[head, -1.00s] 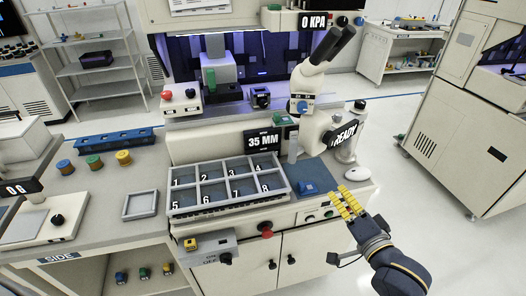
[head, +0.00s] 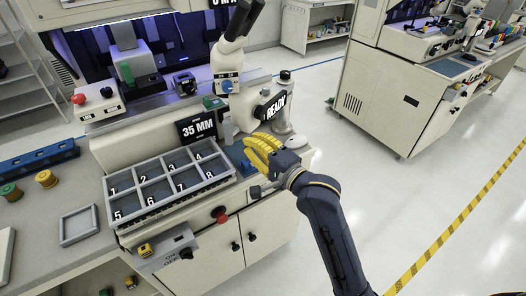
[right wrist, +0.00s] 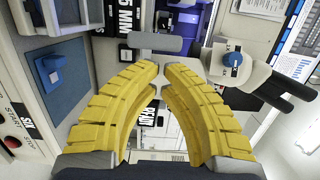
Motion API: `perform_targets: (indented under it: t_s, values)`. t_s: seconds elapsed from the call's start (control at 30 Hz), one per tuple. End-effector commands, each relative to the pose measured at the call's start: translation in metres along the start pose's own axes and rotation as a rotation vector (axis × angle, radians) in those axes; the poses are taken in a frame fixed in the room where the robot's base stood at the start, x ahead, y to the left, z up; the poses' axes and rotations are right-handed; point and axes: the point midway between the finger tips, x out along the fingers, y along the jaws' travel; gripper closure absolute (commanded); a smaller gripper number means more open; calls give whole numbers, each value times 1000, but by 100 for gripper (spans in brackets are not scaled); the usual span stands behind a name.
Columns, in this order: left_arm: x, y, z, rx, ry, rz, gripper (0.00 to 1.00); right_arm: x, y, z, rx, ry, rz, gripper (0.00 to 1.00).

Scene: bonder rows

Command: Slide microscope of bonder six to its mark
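The microscope (head: 226,62), pale with dark eyepieces and a blue knob, stands at the back right of the bonder bench; it also shows on the right in the right wrist view (right wrist: 232,72). An upright grey post (head: 226,126) stands below it beside the 35 MM sign (head: 197,127). The post shows just beyond my fingertips in the right wrist view (right wrist: 155,43). My right gripper (head: 250,142) has yellow fingers with a narrow gap between their tips and holds nothing. It is over the bench's right end, in front of the READY sign (head: 270,106). I cannot make out a position mark. My left gripper is not in view.
A numbered grey tray (head: 162,215) lies left of my right gripper. A blue pad (head: 238,157) is beneath the fingers, partly hidden. A red knob (head: 221,216) sticks out of the bench front. The floor (head: 400,205) to the right is clear.

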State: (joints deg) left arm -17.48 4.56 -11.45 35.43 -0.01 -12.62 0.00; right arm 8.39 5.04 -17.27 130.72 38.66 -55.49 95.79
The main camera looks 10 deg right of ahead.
Motion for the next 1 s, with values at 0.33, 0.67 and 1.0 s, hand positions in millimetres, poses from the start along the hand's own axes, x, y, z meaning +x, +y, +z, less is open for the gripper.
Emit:
perform_targets:
  t_s: [0.33, 0.67, 1.0]
  values:
    - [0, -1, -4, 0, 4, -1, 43, 47, 0, 0, -1, 0, 0, 100]
    - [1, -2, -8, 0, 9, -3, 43, 61, 0, 0, -2, 1, 0, 100]
    - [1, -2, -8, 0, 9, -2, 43, 61, 0, 0, -2, 2, 0, 100]
